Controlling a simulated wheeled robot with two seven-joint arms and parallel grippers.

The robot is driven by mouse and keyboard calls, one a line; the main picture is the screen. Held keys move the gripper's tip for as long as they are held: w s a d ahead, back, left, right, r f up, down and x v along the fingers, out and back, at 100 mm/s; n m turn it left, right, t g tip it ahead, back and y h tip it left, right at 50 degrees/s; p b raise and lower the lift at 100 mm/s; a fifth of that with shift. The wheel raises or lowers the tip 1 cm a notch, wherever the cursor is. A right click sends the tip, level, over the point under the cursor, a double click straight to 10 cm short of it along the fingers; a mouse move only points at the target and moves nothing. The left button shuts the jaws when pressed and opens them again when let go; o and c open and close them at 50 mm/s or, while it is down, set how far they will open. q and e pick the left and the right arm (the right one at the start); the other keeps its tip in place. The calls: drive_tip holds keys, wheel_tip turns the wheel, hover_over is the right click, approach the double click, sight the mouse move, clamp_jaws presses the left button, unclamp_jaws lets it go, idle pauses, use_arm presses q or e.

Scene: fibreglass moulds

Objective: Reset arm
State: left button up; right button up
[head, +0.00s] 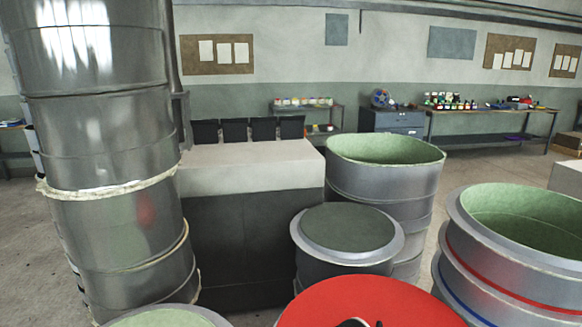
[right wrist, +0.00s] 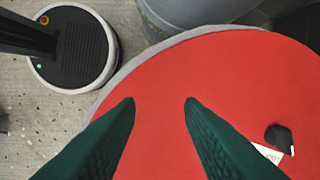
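My right gripper (right wrist: 160,103) shows in the right wrist view as two dark green fingers. They are apart, with only bare red surface seen between their tips. The fingers are over the round red top (right wrist: 230,70), and their height above it is hard to tell. A small black object (right wrist: 280,138) with a white label lies on the red top to the right of the fingers. The red top also shows at the bottom of the head view (head: 375,298), with something dark cut off at the frame edge. Neither gripper shows in the head view, and my left gripper is in no view.
A tall metal cylinder (head: 105,120) stands at the left. A pale-topped block (head: 250,168) with several black bins is behind. Green-lined drums (head: 385,185) (head: 500,265) and a smaller lidded drum (head: 345,245) stand close around the red top. Benches line the back wall.

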drive_tip(key=s+m, duration=0.1)
drive_tip(key=s+f+m, duration=0.1)
drive_tip(key=s, duration=0.1)
drive_tip(key=s+f+m, duration=0.1)
drive_tip(key=s, duration=0.1)
drive_tip(key=shift+a+y, duration=0.2)
drive_tip(key=shift+y, duration=0.1)
drive_tip(key=s+d+r+m+t+h, duration=0.1)
drive_tip(key=s+d+r+m+t, duration=0.1)
drive_tip(key=s+d+m, duration=0.55)
drive_tip(key=s+d+r+m+t+h, duration=0.15)
drive_tip(key=s+d+m, duration=0.35)
drive_tip(key=s+m, duration=0.5)
wheel_tip(320, 180, down, 26)
drive_tip(key=s+n+g, duration=0.2)
drive_tip(key=s, duration=0.1)
drive_tip(key=s+d+f+g, duration=0.1)
drive_tip(key=s+d+f, duration=0.2)
drive_tip(key=s+f, duration=1.3)
drive_tip(key=shift+s+f, duration=0.15)
drive_tip(key=shift+n, duration=0.25)
